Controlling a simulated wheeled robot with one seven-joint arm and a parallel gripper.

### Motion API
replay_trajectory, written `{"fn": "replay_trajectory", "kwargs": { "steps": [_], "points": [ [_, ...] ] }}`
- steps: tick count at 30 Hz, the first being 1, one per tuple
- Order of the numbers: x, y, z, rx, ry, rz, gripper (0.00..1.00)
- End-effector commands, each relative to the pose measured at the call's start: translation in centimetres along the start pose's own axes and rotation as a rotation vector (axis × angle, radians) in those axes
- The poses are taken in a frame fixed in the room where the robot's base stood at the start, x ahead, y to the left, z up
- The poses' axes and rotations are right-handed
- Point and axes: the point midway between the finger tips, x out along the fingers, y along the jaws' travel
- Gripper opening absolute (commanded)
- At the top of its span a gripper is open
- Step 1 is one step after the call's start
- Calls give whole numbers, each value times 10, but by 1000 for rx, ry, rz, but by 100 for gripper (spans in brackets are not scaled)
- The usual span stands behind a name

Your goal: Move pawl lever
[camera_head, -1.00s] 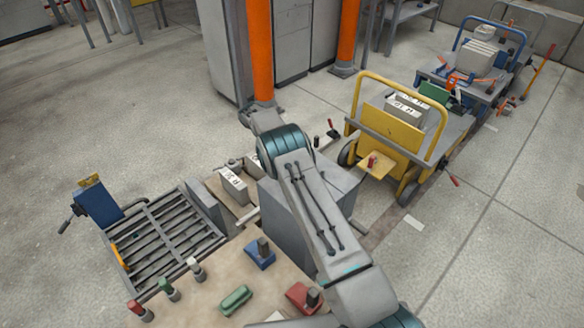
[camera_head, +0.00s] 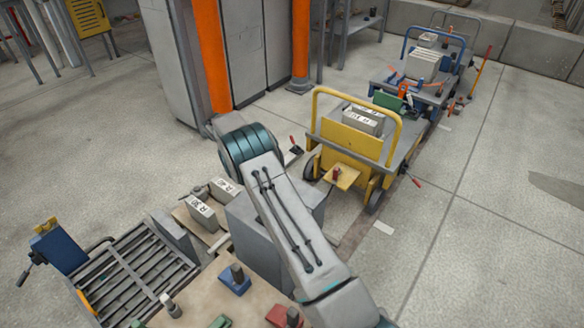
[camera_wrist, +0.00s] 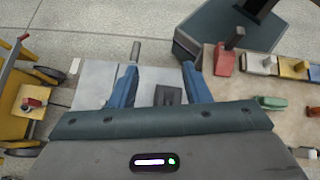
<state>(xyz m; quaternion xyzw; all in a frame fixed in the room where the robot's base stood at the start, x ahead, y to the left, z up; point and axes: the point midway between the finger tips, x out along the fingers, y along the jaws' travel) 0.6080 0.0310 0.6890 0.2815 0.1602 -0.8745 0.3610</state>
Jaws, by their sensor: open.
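I cannot tell for certain which part is the pawl lever. A small lever with a red grip (camera_head: 296,145) stands near the yellow cart (camera_head: 350,143), and another red-tipped lever (camera_head: 414,181) sticks out at the cart's right side. In the wrist view, my gripper (camera_wrist: 160,76) is open, with its two blue fingers apart and nothing between them. It is over a grey surface with a dark square part (camera_wrist: 170,95). A short grey rod (camera_wrist: 135,50) stands beyond the left finger. In the head view my gripper is hidden by my arm.
A grated frame (camera_head: 135,275) and a blue box with a crank (camera_head: 59,247) are at the left. Marked grey blocks (camera_head: 202,211) sit beside a tan bench (camera_head: 200,300) holding coloured blocks. An orange post (camera_head: 212,55) stands behind my arm. Floor at right is open.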

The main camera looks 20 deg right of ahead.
Motion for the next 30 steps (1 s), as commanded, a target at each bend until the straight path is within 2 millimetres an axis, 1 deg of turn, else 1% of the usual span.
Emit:
{"fn": "replay_trajectory", "kwargs": {
  "steps": [1,9,12,15,20,30],
  "points": [
    [2,2,11,2,1,-1,43],
    [19,14,59,2,2,-2,43],
    [25,18,74,1,1,0,43],
    [29,21,84,0,1,0,43],
    [32,23,91,0,1,0,43],
    [32,23,91,0,1,0,43]
  ]
}}
